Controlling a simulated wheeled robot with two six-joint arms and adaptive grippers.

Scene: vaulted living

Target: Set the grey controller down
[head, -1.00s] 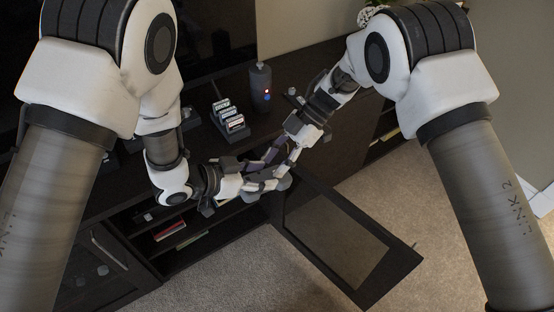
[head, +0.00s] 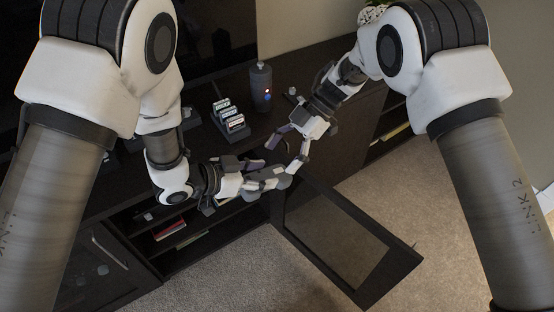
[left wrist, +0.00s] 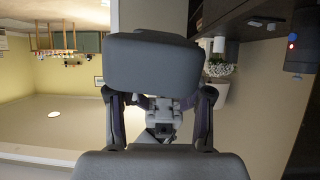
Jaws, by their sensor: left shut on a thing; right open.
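My left gripper (head: 264,178) is shut on the grey controller (head: 283,182) and holds it above the lowered cabinet door, in front of the dark cabinet. Its fingers cover part of the controller. My right gripper (head: 281,156) is open and empty just above and to the right of the controller. In the left wrist view the right gripper's spread fingers (left wrist: 160,105) stand behind large dark grey shapes. I cannot tell for sure there which grey shape is the controller and which is my own gripper.
An open door with a framed panel (head: 345,240) juts over the carpet. Shelves below hold a red item (head: 170,229).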

